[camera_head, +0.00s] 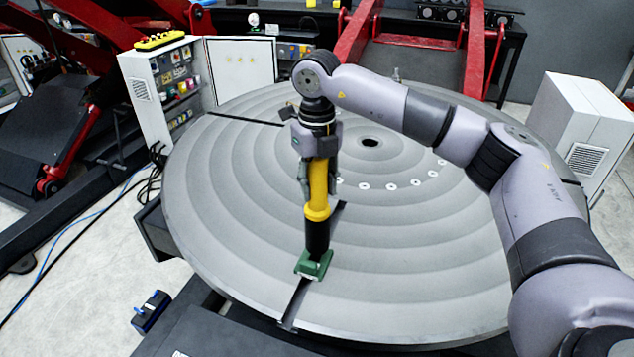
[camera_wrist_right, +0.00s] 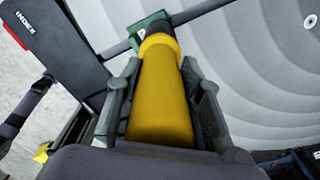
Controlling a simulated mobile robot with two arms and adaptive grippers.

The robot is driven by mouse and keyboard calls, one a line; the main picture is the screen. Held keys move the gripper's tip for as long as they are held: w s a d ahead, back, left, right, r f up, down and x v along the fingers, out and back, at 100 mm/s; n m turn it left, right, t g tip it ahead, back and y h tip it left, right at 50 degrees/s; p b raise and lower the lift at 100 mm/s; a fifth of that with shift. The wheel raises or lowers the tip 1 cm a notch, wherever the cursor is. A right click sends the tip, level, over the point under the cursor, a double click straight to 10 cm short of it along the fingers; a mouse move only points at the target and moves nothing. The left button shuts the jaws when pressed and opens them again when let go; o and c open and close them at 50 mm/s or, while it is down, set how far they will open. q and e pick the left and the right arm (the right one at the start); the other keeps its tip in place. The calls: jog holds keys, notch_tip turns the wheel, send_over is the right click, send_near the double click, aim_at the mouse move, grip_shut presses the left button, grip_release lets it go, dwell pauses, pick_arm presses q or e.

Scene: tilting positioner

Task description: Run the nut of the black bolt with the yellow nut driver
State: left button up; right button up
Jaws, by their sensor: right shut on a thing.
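My right gripper (camera_head: 318,188) is shut on the yellow nut driver (camera_head: 317,208), which stands nearly upright. The driver also fills the middle of the right wrist view (camera_wrist_right: 160,100), between the two fingers. A black cylindrical section (camera_head: 317,238) continues below the yellow collar, down to a green clamp block (camera_head: 313,265) on the slotted turntable. I cannot tell whether this black section is the driver's socket or part of the black bolt. The nut is not visible. The green block also shows beyond the driver in the wrist view (camera_wrist_right: 150,27). My left gripper is not in view.
The large grey round table (camera_head: 420,250) has radial slots and a central hole. Several small white discs (camera_head: 391,186) lie right of the driver. A control cabinet (camera_head: 165,85) stands behind left, a white box (camera_head: 580,120) at right. Much of the table is clear.

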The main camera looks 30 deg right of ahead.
aim_at(316, 161)
jog(key=shift+f+b, duration=0.85)
jog(key=shift+f, duration=0.3)
dwell(1.8)
jog(key=shift+s+a+f, duration=0.1)
jog(key=shift+s+f, duration=0.1)
jog(key=shift+f, duration=0.1)
dwell(0.9)
jog(key=r+p, duration=0.1)
jog(key=r, duration=0.1)
jog(key=r+p, duration=0.2)
jog(key=r, duration=0.1)
jog(key=r+p, duration=0.2)
jog(key=r, duration=0.1)
jog(key=shift+w, duration=0.3)
jog(key=shift+r+p, duration=1.3)
jog(key=shift+r, duration=0.7)
jog(key=shift+s+f, duration=0.15)
